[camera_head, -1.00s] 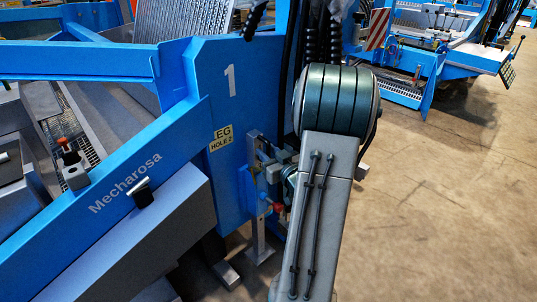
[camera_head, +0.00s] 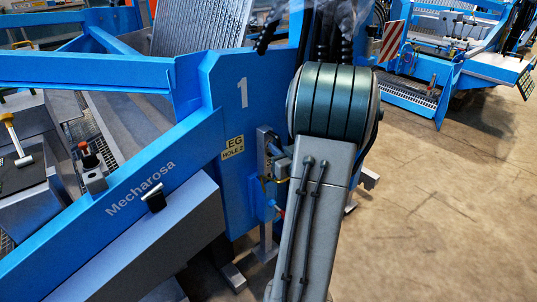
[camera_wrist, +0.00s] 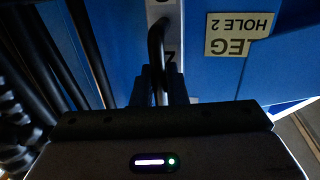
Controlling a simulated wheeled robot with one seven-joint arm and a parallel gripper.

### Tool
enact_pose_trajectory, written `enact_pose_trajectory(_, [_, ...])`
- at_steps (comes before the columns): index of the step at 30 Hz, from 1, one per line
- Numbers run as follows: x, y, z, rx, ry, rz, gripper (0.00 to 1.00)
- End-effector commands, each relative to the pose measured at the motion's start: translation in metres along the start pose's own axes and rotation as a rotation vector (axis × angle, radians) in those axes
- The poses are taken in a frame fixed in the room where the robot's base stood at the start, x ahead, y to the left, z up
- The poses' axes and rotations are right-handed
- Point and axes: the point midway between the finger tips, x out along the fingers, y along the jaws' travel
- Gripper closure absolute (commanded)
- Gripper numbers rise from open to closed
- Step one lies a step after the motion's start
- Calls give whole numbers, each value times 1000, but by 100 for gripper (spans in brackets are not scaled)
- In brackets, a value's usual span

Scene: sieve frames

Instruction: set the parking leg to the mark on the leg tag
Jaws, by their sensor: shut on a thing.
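The yellow leg tag (camera_head: 233,147) on the blue frame reads LEG HOLE 2. It appears upside down in the wrist view (camera_wrist: 240,33). The grey metal parking leg (camera_head: 265,236) stands upright beside the blue panel; its upper part is partly hidden by my arm. In the wrist view a pale strip of the leg (camera_wrist: 172,12) shows a hole and part of a numeral. A dark bent pin handle (camera_wrist: 154,42) crosses it. My gripper (camera_wrist: 164,72) is shut on this handle. In the head view my arm hides most of the gripper.
The blue machine frame (camera_head: 150,160) marked Mecharosa fills the left. Dark hoses (camera_wrist: 60,60) run close to my gripper at left in the wrist view. Another blue machine (camera_head: 440,60) stands at the back right. The concrete floor (camera_head: 440,200) at right is clear.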

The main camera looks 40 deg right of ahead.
Motion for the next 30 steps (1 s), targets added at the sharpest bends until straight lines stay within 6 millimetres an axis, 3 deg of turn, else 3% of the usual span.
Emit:
enact_pose_trajectory(1, [2, -1, -19, -6, 19, -7, 100])
enact_pose_trajectory(2, [2, -1, -21, -6, 19, -6, 100])
enact_pose_trajectory(11, [2, -1, -21, -5, 18, -6, 100])
enact_pose_trajectory(12, [2, -1, -21, -5, 18, -6, 85])
enact_pose_trajectory(14, [2, -1, -20, -5, 17, -6, 71])
enact_pose_trajectory(23, [1, -2, -17, -2, 8, -6, 71])
enact_pose_trajectory(30, [-30, -1, -17, -1, 6, -4, 71])
